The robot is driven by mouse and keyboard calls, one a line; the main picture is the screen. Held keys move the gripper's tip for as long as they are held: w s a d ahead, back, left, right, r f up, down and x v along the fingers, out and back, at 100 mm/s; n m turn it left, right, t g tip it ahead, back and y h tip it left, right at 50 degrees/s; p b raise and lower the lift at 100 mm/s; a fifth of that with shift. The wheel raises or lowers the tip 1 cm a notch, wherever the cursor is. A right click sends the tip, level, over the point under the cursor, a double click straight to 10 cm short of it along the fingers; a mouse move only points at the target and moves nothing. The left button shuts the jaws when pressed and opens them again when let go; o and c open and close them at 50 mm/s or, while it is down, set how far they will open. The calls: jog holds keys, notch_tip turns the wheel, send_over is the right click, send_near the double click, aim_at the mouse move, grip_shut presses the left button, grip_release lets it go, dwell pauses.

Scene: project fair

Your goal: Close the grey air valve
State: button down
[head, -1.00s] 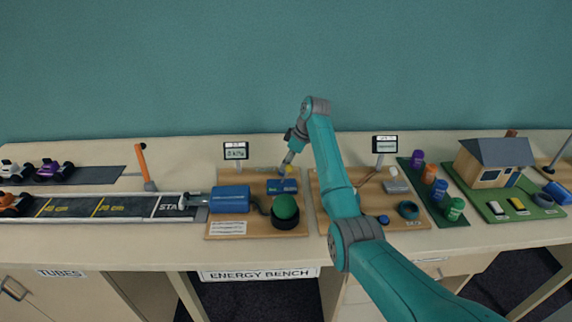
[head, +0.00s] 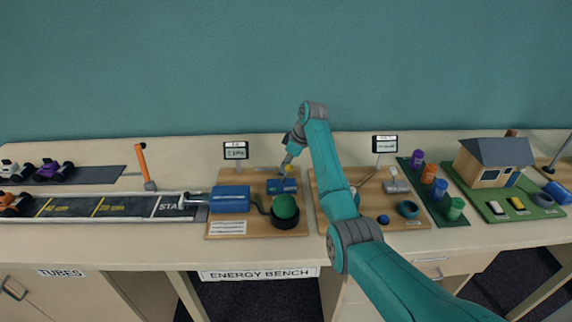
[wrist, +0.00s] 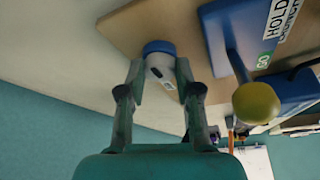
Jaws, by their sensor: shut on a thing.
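In the wrist view, the grey air valve (wrist: 160,70) is a short pale grey piece with dark marks and a blue end, on the wooden board (wrist: 135,28). My gripper (wrist: 159,80) is shut on it, one finger on each side. In the head view, my gripper (head: 285,174) is low at the back of the energy bench board (head: 250,225), just behind a blue block (head: 282,187). The valve itself is too small and covered to make out there.
A yellow ball knob (wrist: 256,102) stands close to the right finger, beside a blue unit with a HOLD label (wrist: 280,15). In front are a green dome button (head: 285,206) and a blue cylinder (head: 231,198). A small display (head: 236,151) stands at back left.

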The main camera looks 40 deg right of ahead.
jog(key=shift+m, duration=0.3)
jog(key=m, duration=0.1)
jog(key=m+h, duration=0.1)
jog(key=m+t, duration=0.1)
jog(key=shift+a+m+h, duration=0.25)
jog(key=shift+m+h, duration=0.05)
jog(key=shift+m, duration=0.1)
jog(key=m+h, duration=0.1)
jog(key=m, duration=0.3)
jog(key=shift+a+m+h, duration=0.2)
jog(key=shift+m+h, duration=0.1)
jog(key=shift+h, duration=0.1)
jog(key=m, duration=0.2)
jog(key=m+h, duration=0.1)
jog(key=m, duration=0.1)
jog(key=shift+a+g+h, duration=0.15)
jog(key=shift+g+h, duration=0.15)
jog(key=shift+g, duration=0.1)
jog(key=m, duration=0.2)
jog(key=m+g+h, duration=0.1)
jog(key=m, duration=0.1)
jog(key=shift+w+a+m, duration=0.1)
jog(key=shift+w+m, duration=0.1)
jog(key=shift+m, duration=0.1)
jog(key=c, duration=0.8)
grip_release()
